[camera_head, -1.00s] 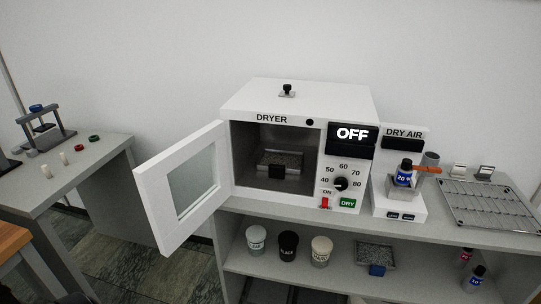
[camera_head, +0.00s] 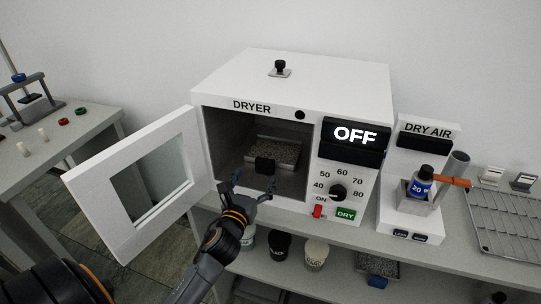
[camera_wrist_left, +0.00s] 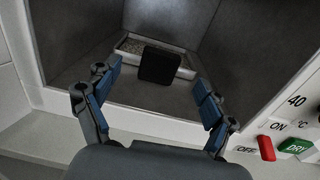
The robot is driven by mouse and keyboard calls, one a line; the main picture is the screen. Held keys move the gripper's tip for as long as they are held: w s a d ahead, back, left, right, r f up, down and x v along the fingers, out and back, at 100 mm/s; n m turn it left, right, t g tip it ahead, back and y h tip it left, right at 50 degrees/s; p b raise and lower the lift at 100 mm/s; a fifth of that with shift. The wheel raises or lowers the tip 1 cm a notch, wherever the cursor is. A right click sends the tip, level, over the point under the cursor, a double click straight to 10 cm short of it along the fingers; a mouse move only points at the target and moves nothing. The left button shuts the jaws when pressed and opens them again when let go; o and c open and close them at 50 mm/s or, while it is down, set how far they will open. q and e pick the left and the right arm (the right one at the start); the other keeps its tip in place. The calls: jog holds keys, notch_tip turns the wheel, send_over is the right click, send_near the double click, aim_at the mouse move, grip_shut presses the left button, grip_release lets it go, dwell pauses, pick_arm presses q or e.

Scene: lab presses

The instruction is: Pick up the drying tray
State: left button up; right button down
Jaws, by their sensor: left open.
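The drying tray (camera_head: 277,151) is a shallow metal tray of grey granules with a black handle (camera_head: 264,165) at its front. It sits inside the open dryer (camera_head: 300,80). In the left wrist view the tray (camera_wrist_left: 185,72) and its black handle (camera_wrist_left: 159,65) lie ahead, between the fingers. My left gripper (camera_head: 254,186) is open and empty at the dryer's mouth, just in front of the handle and apart from it. In the left wrist view the gripper (camera_wrist_left: 158,88) has its blue finger pads spread wide. My right gripper is not in view.
The dryer door (camera_head: 140,185) stands open to the left. The dryer's display (camera_head: 355,134) reads OFF. Several jars stand on the shelf below.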

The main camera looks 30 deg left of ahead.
aim_at(264, 164)
pick_arm(q)
jog(key=x, duration=0.3)
jog(key=shift+w+f, duration=0.1)
jog(key=shift+w, duration=0.2)
jog(key=shift+w+a+p, duration=0.1)
jog(key=shift+w+p, duration=0.2)
jog(key=shift+w, duration=0.05)
jog(key=x, duration=0.3)
jog(key=shift+w+f+p, duration=0.15)
jog(key=shift+w+p, duration=0.1)
jog(key=shift+p, duration=0.05)
jog(key=shift+w, duration=0.35)
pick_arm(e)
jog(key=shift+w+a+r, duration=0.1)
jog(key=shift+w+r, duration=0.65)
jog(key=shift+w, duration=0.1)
pick_arm(q)
jog(key=shift+s, duration=0.1)
jog(key=c, duration=1.4)
